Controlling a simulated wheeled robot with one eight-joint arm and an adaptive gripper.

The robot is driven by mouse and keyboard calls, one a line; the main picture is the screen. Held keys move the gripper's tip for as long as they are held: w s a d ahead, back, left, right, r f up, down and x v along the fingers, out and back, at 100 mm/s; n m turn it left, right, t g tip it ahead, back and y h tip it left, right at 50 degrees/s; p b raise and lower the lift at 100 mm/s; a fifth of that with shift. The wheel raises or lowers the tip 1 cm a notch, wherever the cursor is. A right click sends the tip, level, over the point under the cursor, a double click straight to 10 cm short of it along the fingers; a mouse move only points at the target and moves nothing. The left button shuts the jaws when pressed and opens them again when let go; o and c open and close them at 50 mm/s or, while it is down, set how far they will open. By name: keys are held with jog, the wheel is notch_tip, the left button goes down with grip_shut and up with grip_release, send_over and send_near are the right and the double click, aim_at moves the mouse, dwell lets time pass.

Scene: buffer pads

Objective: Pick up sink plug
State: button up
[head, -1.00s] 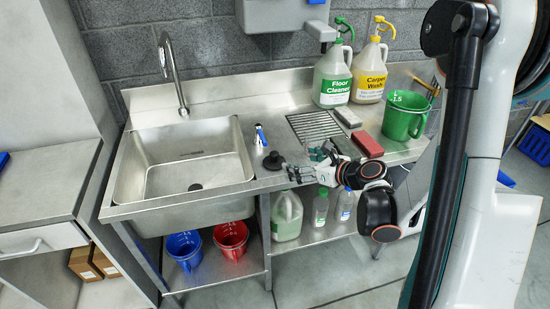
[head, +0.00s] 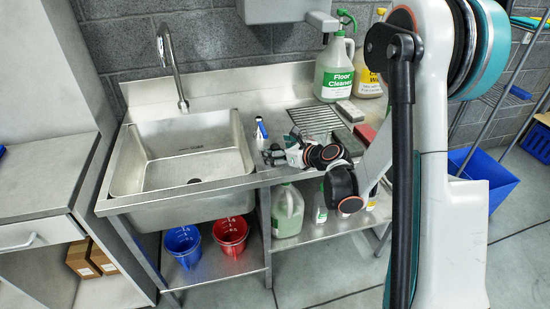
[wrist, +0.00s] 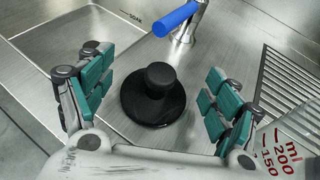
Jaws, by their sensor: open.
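The sink plug (wrist: 154,95) is a black disc with a round knob, standing upright on the steel counter in the wrist view. My gripper (wrist: 155,100) is open, with one green-padded finger to the left of the plug and one to the right. Both fingers look apart from the plug, and nothing is held. In the head view my gripper (head: 277,154) is at the counter beside the sink's right edge, and it largely hides the plug.
The sink basin (head: 135,170) lies left of my gripper. A drain grate (head: 318,120), a floor cleaner jug (head: 333,75) and a red sponge (head: 365,132) are to the right.

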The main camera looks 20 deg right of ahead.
jog(key=shift+w+a+f, duration=0.25)
jog(key=shift+w+a, duration=0.05)
jog(key=shift+w, duration=0.25)
jog(key=shift+c, duration=0.4)
jog(key=c, duration=1)
jog(key=shift+r, duration=0.1)
